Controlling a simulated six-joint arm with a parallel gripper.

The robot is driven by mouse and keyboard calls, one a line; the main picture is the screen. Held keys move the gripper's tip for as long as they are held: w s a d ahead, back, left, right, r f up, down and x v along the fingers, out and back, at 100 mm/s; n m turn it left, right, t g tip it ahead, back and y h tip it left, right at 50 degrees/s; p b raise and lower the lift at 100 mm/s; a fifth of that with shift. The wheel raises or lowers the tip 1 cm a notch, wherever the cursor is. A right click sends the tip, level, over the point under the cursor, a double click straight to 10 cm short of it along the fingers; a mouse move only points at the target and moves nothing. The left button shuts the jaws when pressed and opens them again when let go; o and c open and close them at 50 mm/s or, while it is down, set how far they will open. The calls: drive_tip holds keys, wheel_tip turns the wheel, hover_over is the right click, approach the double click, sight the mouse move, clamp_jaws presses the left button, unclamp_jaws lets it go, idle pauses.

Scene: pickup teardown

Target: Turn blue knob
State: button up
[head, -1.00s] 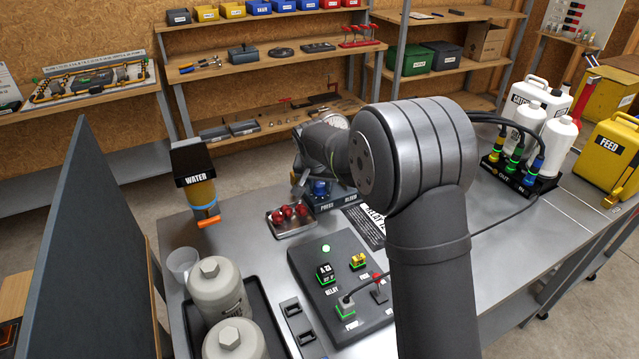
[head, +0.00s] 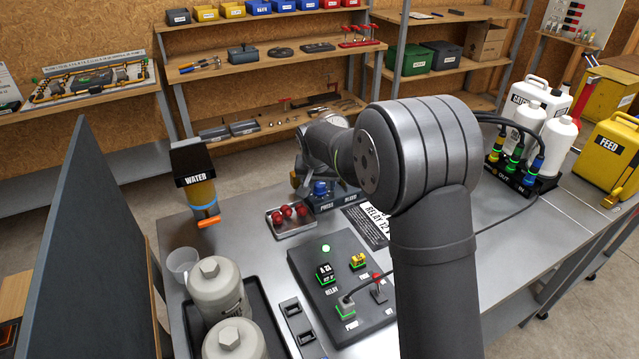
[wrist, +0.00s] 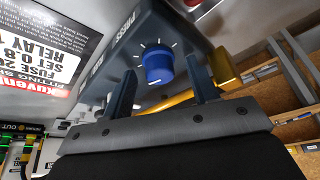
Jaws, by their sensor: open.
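The blue knob (wrist: 155,65) sits on the face of a dark blue-grey box (wrist: 185,30) with pale tick marks around it. In the wrist view my gripper (wrist: 160,72) is open, one finger on each side of the knob, with visible gaps to both. I cannot tell how deep the fingertips reach past the knob. In the head view the blue knob (head: 320,188) shows on the box marked PRESS and BLEED (head: 345,199), and my arm hides most of the gripper.
A tray (head: 290,233) of red parts lies beside the box. The relay panel (head: 345,290) is nearer the camera. The WATER bottle (head: 197,185) stands at left. A yellow part (wrist: 225,68) shows behind the right finger in the wrist view.

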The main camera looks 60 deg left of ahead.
drive_tip(key=v, duration=1.7)
drive_tip(key=shift+d, duration=0.15)
drive_tip(key=x, duration=1.7)
drive_tip(key=shift+a+f, duration=0.1)
drive_tip(key=shift+a, duration=0.1)
